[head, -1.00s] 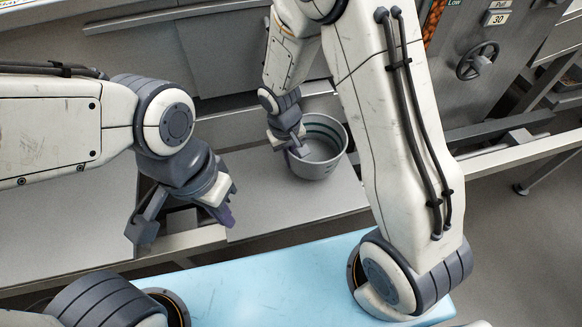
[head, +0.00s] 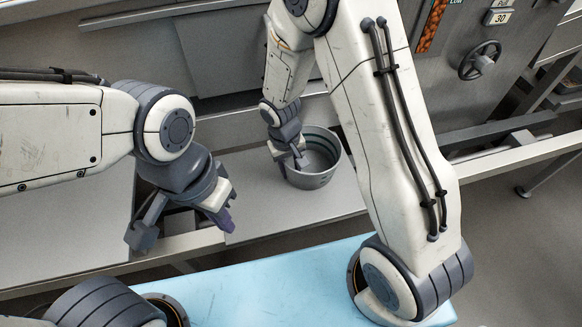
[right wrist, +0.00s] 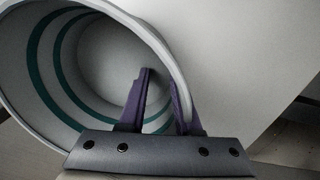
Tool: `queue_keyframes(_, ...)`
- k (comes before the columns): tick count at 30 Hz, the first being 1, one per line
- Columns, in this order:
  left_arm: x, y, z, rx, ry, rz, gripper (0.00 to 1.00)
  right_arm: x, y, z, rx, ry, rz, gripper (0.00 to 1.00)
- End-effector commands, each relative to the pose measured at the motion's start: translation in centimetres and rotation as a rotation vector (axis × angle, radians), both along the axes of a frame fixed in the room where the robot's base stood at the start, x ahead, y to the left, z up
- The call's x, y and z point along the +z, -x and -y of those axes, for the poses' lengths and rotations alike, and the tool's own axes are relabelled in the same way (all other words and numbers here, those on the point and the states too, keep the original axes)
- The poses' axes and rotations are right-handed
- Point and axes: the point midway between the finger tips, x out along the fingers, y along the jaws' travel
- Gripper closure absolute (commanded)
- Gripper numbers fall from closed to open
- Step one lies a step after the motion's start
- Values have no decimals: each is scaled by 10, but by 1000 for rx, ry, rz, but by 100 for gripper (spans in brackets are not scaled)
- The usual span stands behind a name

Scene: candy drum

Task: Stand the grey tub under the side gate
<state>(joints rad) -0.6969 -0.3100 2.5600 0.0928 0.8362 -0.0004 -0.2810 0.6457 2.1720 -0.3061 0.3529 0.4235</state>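The grey tub (head: 318,180), with green bands inside, is upright over the pale grey shelf (head: 265,205) in the head view. I cannot tell whether its base touches the shelf. My right gripper (head: 298,163) is at the tub's near left rim. In the right wrist view its purple fingers (right wrist: 160,105) straddle the tub wall (right wrist: 160,45), one inside and one outside. My left gripper (head: 184,228) is open and empty, left of the tub. I cannot make out the side gate clearly; a grey panel with a handwheel (head: 478,60) stands at the upper right.
A window with orange candy (head: 430,25) and a "30" label (head: 499,17) are on the panel. A metal rail (head: 525,150) runs right of the tub. A light blue surface (head: 250,285) lies in front. My right arm hides part of the area right of the tub.

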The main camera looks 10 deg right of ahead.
Motion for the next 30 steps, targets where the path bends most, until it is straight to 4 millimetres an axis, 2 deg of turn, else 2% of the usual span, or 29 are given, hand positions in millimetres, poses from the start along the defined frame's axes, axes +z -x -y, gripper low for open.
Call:
queue_keyframes(5,13,0,0,0,0,0,100,25,0,-2,0,0,3,67)
queue_keyframes(15,40,0,0,0,0,0,100,97,1,-10,0,0,3,67)
queue_keyframes(23,46,0,0,0,0,0,100,123,3,-14,6,-1,1,67)
queue_keyframes(26,47,0,0,0,0,0,100,141,16,-24,42,-13,7,67)
queue_keyframes(29,46,0,0,0,0,0,100,169,46,-40,119,-38,11,67)
queue_keyframes(30,46,0,0,0,0,0,100,181,62,-46,158,-52,12,67)
